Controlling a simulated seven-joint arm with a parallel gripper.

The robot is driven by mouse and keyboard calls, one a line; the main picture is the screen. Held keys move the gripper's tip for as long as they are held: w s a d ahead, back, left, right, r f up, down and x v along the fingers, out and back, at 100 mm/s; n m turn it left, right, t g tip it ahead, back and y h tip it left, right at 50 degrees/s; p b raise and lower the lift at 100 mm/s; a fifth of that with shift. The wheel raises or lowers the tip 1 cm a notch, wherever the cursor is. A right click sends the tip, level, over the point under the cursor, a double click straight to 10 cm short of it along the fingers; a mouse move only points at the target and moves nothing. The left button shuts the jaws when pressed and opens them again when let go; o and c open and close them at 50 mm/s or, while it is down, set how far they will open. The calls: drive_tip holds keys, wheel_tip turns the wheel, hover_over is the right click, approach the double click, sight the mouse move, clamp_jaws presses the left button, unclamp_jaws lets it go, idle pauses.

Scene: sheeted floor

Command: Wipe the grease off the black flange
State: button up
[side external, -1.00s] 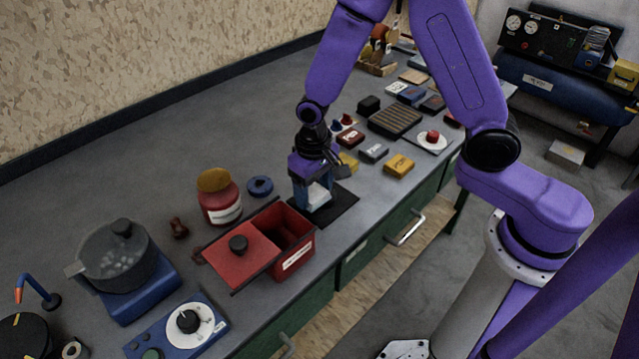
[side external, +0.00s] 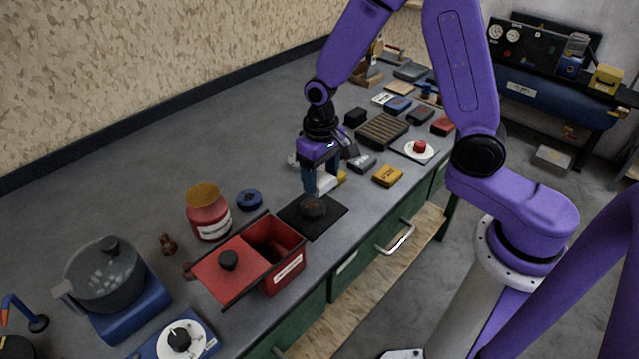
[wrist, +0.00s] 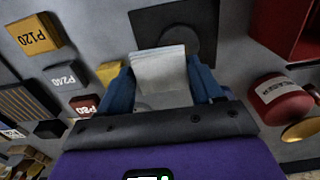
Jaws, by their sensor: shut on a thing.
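The black flange (side external: 313,207) is a dark round disc lying on a black square mat (side external: 334,223) near the bench's front edge. My gripper (side external: 321,185) is shut on a folded white cloth (side external: 327,184), held above and just behind the flange in the side view. In the wrist view, the cloth (wrist: 160,70) sits between the blue fingers (wrist: 163,84) and hides part of the mat (wrist: 202,14). The flange (wrist: 178,36) shows only partly beyond the cloth there. I cannot make out grease on it.
A red open box (side external: 290,272) with its lid shifted aside stands left of the mat. A red jar (side external: 208,216) and blue ring (side external: 249,200) are behind it. A yellow block (side external: 388,175) and grey block (side external: 362,162) lie to the right.

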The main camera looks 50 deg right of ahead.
drive_tip(key=shift+r, duration=2.1)
drive_tip(key=shift+f, duration=0.25)
